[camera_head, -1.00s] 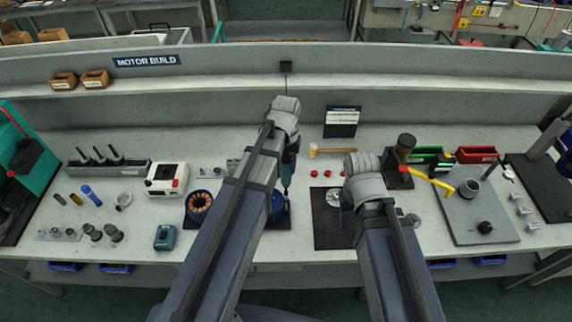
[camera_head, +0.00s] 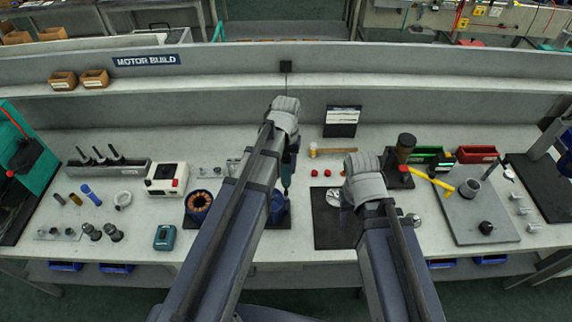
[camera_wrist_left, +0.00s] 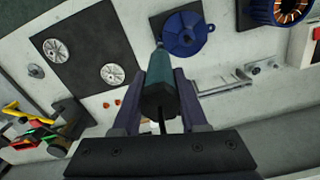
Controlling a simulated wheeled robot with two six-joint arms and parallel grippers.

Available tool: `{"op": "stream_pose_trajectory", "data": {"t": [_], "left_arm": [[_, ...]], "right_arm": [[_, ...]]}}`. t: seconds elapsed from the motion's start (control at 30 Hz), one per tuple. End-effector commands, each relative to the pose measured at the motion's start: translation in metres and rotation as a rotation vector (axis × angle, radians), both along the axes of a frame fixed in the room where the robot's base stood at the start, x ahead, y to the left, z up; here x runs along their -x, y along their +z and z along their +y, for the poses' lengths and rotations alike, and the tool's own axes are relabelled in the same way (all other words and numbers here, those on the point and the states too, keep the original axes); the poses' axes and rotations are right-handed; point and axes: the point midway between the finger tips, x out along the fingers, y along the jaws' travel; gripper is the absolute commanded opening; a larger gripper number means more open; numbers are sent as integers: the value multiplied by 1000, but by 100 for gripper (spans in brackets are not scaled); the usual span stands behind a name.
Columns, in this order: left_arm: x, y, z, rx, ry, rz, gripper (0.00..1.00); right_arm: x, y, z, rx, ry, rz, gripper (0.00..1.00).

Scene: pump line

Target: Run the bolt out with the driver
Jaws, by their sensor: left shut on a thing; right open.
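The driver also shows in the head view (camera_head: 287,170), pointing down. In the left wrist view the tip reaches the edge of a blue ribbed round housing (camera_wrist_left: 185,32); I cannot tell whether it touches. The housing (camera_head: 283,215) is mostly behind my left arm in the head view. The bolt cannot be made out at the driver tip. My right gripper (camera_head: 347,200) is open above the black mat, its fingers largely hidden by its wrist.
A black mat (camera_head: 330,236) with silver discs (camera_wrist_left: 112,73) lies beside the housing. A copper-wound stator (camera_head: 199,203) and a white box (camera_head: 166,178) stand to the left. A mallet (camera_head: 330,152) lies behind.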

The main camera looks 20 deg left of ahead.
Motion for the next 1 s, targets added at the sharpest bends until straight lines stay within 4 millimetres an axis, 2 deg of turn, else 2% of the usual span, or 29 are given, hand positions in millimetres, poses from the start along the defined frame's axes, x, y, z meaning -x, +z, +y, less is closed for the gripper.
{"op": "stream_pose_trajectory", "data": {"t": [1.0], "left_arm": [[0,-12,0,0,0,0,0]], "right_arm": [[0,-12,0,0,0,0,50]]}}
